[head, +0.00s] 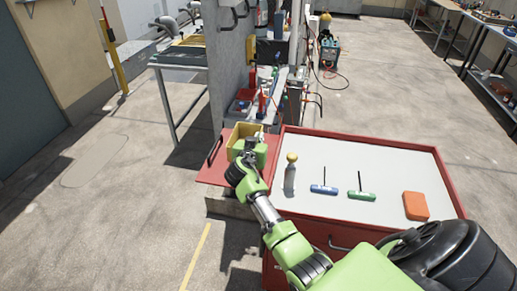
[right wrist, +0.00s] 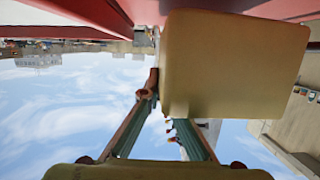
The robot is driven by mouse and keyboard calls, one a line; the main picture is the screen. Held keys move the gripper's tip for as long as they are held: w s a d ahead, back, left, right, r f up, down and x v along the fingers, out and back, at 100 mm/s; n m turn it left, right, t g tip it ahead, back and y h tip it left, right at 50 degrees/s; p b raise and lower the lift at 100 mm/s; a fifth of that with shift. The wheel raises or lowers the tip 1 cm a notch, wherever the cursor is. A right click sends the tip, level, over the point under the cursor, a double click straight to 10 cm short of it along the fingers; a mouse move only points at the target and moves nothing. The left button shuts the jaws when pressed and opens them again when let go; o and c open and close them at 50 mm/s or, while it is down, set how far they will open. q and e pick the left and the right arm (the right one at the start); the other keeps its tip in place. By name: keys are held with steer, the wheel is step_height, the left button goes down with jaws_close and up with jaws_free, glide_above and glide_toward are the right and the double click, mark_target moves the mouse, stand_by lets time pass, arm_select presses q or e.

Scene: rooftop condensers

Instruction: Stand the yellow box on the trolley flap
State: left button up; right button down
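The yellow box (head: 243,131) is at the red trolley flap (head: 212,173), near its far right part beside the trolley top. My right gripper (head: 249,150) is at the near side of the box and hides part of it. In the right wrist view the box (right wrist: 235,65) is large and close. One finger of the gripper (right wrist: 160,95) lies along the box's left edge; the other runs behind the box and its tip is hidden. The gripper looks shut on the box's edge. Whether the box's bottom touches the flap cannot be told. My left gripper is not in view.
The trolley top (head: 360,160) holds a bottle with a yellow cap (head: 290,175), a blue T-handle tool (head: 324,189), a green one (head: 361,195) and an orange block (head: 415,206). A grey wall panel (head: 232,70) rises behind the flap. Floor to the left is clear.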

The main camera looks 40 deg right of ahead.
step_height(320, 180, down, 3)
steer(key=shift+r+b, duration=0.1)
steer(key=shift+b, duration=0.2)
steer(key=shift+r, duration=0.1)
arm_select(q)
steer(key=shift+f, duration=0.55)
arm_select(e)
steer(key=shift+a, duration=0.1)
steer(key=c, duration=2.3)
jaws_free()
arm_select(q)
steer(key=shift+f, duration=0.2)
